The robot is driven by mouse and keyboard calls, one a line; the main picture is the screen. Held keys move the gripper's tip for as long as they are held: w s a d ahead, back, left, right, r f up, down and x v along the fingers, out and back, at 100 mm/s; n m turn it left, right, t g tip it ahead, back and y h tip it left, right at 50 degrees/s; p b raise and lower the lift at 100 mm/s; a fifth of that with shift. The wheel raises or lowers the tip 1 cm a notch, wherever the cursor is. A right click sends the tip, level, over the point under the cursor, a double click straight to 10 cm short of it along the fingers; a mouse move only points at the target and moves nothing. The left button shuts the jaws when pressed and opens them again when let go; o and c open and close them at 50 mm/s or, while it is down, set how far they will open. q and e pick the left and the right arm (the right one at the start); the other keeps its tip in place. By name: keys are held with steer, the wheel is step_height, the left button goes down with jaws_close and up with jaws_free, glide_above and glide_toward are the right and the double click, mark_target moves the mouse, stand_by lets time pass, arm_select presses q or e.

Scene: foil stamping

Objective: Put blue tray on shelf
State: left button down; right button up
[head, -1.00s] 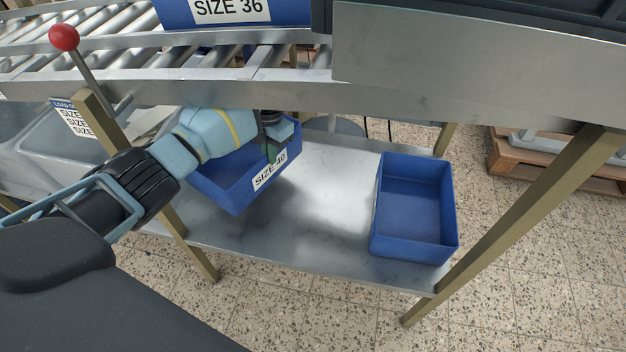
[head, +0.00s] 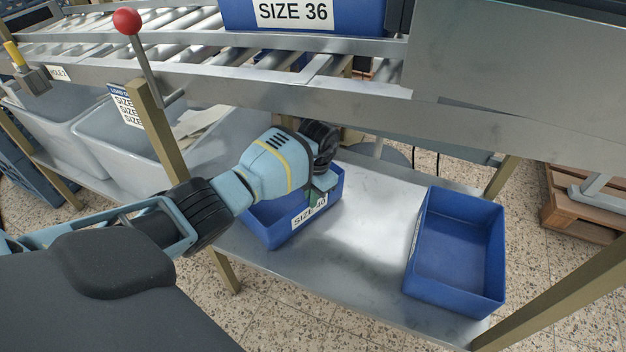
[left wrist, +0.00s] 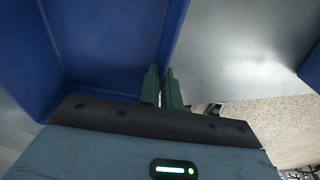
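A blue tray labelled SIZE 40 (head: 282,234) is at the left part of the lower metal shelf (head: 352,250), under the roller conveyor. It looks about level and seems to rest on the shelf, though its contact underneath is hidden. My left gripper (head: 316,196) is at the tray's labelled wall. In the left wrist view, its green fingers (left wrist: 165,88) stand close together on either side of the tray's wall (left wrist: 172,45). The wrist covers part of the tray in the head view. My right gripper is not in view.
Another blue tray (head: 458,250), empty, stands at the shelf's right end, with bare shelf between the two. The conveyor frame (head: 290,95) and a red-knobbed lever (head: 127,22) are above. Grey bins (head: 120,150) stand at left. A SIZE 36 tray (head: 300,16) sits on the conveyor.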

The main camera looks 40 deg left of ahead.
arm_select(q)
steer(key=shift+r, duration=0.2)
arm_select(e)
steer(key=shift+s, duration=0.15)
arm_select(q)
steer(key=shift+f, duration=0.15)
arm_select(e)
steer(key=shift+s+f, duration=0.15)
arm_select(q)
steer(key=c, duration=1.6)
jaws_free()
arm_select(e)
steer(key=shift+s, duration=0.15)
